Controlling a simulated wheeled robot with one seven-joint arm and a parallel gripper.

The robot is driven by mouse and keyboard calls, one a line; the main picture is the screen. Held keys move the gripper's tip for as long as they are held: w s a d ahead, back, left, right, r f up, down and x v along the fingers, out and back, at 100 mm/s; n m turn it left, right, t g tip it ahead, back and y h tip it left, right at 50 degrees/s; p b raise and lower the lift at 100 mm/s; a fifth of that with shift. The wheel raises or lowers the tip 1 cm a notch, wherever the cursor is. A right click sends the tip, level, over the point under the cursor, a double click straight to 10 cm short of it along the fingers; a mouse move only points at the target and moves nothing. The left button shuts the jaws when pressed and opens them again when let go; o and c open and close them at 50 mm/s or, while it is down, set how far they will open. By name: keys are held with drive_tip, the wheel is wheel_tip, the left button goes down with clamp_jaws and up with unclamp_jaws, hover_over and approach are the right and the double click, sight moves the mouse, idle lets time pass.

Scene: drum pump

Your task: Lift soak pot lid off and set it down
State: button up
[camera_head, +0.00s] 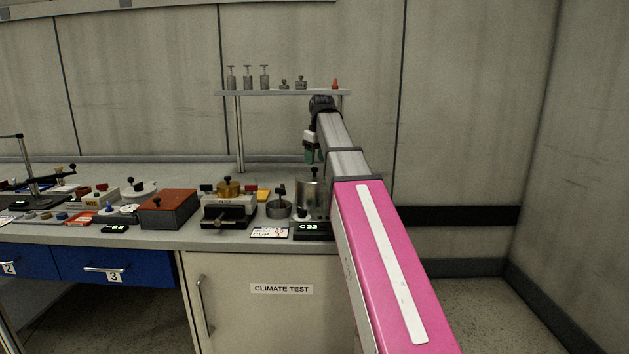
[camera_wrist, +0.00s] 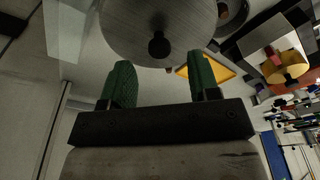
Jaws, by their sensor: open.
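The soak pot (camera_head: 309,199) appears to be the tall steel cylinder near the bench's front edge, partly hidden by my arm. Its lid with a black knob (camera_head: 314,172) is on top. In the wrist view, the round grey lid (camera_wrist: 130,30) fills the top centre, with its black knob (camera_wrist: 158,45) facing the camera. My gripper (camera_wrist: 159,62) is open, its two green fingers apart with nothing between them. The knob lies roughly midway across the gap, just beyond the fingertips. In the head view, my gripper (camera_head: 311,155) hangs above the pot.
A smaller steel pot (camera_head: 279,208) with a black knob stands just left. A device with a brass cap (camera_head: 229,187) and a red-topped box (camera_head: 168,207) are further left. A shelf (camera_head: 282,92) with weights stands behind. A display reading C 22 (camera_head: 310,227) sits in front.

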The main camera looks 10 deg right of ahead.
sight(315, 168)
drive_tip(key=shift+w+a+f, duration=0.1)
drive_tip(key=shift+w+f, duration=0.05)
drive_tip(key=shift+f, duration=0.6)
drive_tip(key=shift+w+a+f, duration=0.1)
drive_tip(key=shift+w+f, duration=0.05)
drive_tip(key=shift+f, duration=0.65)
drive_tip(key=shift+w+a+f, duration=0.1)
drive_tip(key=shift+w+f, duration=0.05)
drive_tip(key=shift+f, duration=0.6)
clamp_jaws()
drive_tip(key=shift+r, duration=0.1)
